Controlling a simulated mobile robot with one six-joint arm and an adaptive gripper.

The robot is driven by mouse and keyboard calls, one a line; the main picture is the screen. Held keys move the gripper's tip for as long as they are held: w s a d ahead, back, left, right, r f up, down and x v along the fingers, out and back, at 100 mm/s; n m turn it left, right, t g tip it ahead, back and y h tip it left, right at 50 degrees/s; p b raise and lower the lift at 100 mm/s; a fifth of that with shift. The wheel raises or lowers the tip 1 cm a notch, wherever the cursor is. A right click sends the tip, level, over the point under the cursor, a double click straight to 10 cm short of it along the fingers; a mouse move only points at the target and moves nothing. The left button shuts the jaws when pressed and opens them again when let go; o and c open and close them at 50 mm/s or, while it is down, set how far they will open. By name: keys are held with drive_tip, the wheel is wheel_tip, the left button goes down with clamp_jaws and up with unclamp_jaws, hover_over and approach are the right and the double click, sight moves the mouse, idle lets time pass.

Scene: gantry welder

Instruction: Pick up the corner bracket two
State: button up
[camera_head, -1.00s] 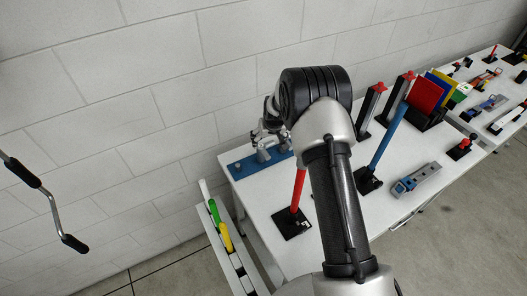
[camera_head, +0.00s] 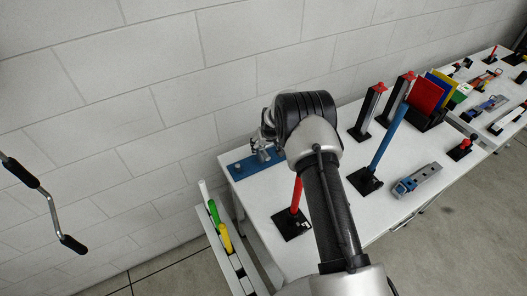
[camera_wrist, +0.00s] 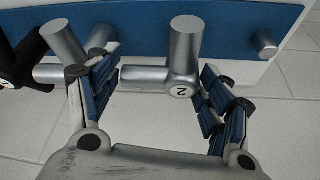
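Corner bracket two (camera_wrist: 182,62) is a grey metal piece of joined tubes with a round "2" label on its corner. In the wrist view it stands at the blue board (camera_wrist: 240,22). My gripper (camera_wrist: 158,68) is open, with its blue-padded fingers on either side of the bracket. The right finger is close to the labelled corner; the left finger overlaps the sideways tube. I cannot tell whether either touches. In the head view the blue board (camera_head: 238,169) lies at the table's left end, and my arm hides much of the brackets.
Another grey bracket (camera_wrist: 64,44) with a black part is left of the left finger. A short peg (camera_wrist: 264,43) sticks out at right. The table (camera_head: 333,209) also carries a red post (camera_head: 296,194), a blue post (camera_head: 387,140) and a blue-grey tool (camera_head: 417,180).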

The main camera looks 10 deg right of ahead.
drive_tip(key=c, duration=0.8)
